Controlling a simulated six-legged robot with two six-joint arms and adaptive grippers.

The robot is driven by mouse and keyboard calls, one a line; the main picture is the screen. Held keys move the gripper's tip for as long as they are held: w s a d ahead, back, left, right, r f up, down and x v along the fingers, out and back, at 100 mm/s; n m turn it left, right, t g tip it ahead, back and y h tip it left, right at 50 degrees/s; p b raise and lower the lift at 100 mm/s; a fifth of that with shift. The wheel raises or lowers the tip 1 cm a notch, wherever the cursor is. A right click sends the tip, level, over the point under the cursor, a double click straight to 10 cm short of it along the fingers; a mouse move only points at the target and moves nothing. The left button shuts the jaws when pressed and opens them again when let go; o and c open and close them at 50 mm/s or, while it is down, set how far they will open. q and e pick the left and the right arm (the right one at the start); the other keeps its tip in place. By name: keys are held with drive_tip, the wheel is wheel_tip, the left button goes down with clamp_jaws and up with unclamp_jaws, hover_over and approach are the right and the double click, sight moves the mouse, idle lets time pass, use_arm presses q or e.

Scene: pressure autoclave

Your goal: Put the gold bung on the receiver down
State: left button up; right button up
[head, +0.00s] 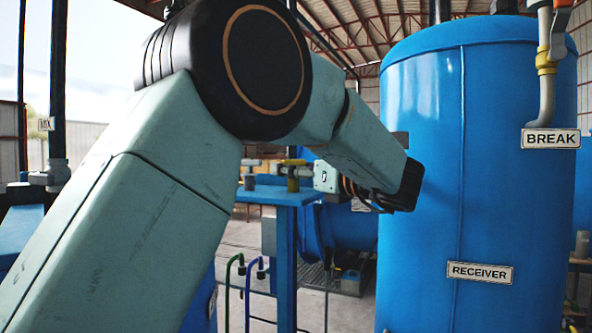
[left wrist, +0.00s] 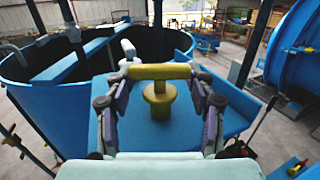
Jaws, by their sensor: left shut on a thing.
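The gold bung (head: 293,183) has a T-shaped handle and a round stem. In the left wrist view the gold bung (left wrist: 158,92) is upright over a flat blue top (left wrist: 110,135). My left gripper (left wrist: 160,71) is shut on the bung's crossbar, one finger at each end. In the head view my left gripper (head: 291,163) reaches back leftward from my wrist and is small. I cannot tell whether the bung's foot touches the blue top. The receiver (head: 420,235) is the large upright blue tank at the right, with a RECEIVER label. My right gripper is not in view.
A grey bung-like piece (head: 249,182) stands left of the gold one on the blue stand (head: 285,250). A BREAK sign (head: 550,139) hangs by a pipe at the receiver. A large open blue vessel (left wrist: 60,110) fills the left of the wrist view.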

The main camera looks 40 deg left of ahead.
use_arm(q)
drive_tip(key=o, duration=1)
drive_tip(key=shift+s+a, duration=0.1)
drive_tip(key=shift+a, duration=0.15)
drive_tip(key=shift+c, duration=0.2)
drive_tip(key=shift+o, duration=1.2)
drive_tip(key=shift+w+d, duration=0.2)
drive_tip(key=shift+d, duration=0.15)
drive_tip(key=shift+s+a+r+p, duration=0.15)
drive_tip(key=shift+a+r+p, duration=0.1)
drive_tip(key=shift+p, duration=0.2)
drive_tip(key=d+f+b, duration=0.1)
drive_tip(key=d+b, duration=0.2)
drive_tip(key=d, duration=0.8)
drive_tip(key=shift+s+d+b, duration=0.35)
drive_tip(key=shift+s+d, duration=0.05)
drive_tip(key=shift+d, duration=0.1)
